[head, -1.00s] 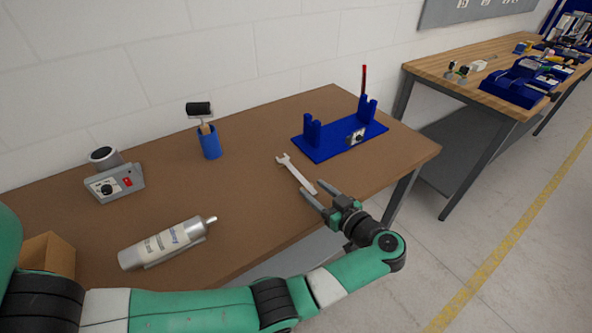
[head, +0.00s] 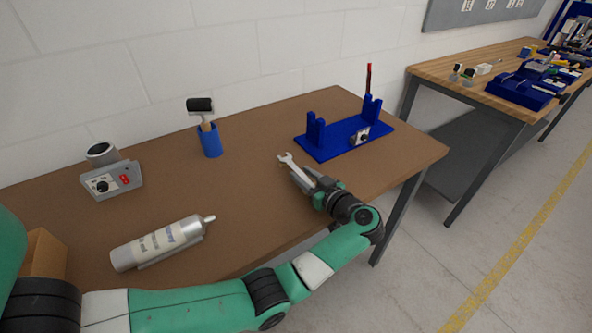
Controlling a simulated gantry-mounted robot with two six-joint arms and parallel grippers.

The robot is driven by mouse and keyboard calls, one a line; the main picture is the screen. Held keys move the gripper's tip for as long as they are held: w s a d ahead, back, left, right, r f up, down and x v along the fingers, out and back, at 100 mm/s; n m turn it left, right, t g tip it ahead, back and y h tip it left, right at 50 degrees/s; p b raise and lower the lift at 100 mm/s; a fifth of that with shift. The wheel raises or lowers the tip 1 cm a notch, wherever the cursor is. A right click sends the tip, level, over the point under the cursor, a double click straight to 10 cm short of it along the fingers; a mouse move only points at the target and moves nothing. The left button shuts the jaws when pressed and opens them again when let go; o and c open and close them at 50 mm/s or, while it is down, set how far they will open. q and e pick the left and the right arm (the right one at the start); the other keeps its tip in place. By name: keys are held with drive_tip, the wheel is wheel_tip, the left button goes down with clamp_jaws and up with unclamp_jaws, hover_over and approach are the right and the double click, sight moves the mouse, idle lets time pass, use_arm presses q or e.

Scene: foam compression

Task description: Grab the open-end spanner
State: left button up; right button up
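The silver open-end spanner (head: 293,165) lies on the brown table near its front right part. Its open jaw points to the back left, and the far end of its handle is hidden by my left gripper. My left gripper (head: 300,173) reaches in from the front right, low over the table. Its two fingers are apart, one to each side of the spanner's handle as seen here. I cannot tell whether either finger touches it. My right gripper is not in view.
A blue fixture (head: 343,138) with uprights and a red rod stands behind the spanner. To the left are a blue cup holding a roller (head: 211,141), a grey control box (head: 113,181) and a silver tube (head: 158,243). The table's middle is clear.

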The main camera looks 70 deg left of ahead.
sight(304, 178)
use_arm(q)
clamp_jaws()
drive_tip(key=shift+r, duration=0.3)
drive_tip(key=r+p, duration=0.3)
drive_tip(key=shift+d+r+p, duration=0.2)
drive_tip(key=shift+r+p, duration=0.15)
drive_tip(key=shift+r, duration=0.05)
drive_tip(key=s+d+r+p, duration=0.6)
drive_tip(key=d+r+p, duration=0.1)
drive_tip(key=d, duration=0.5)
drive_tip(key=shift+s+r+p, duration=0.2)
drive_tip(key=shift+r+p, duration=0.1)
drive_tip(key=shift+r, duration=0.5)
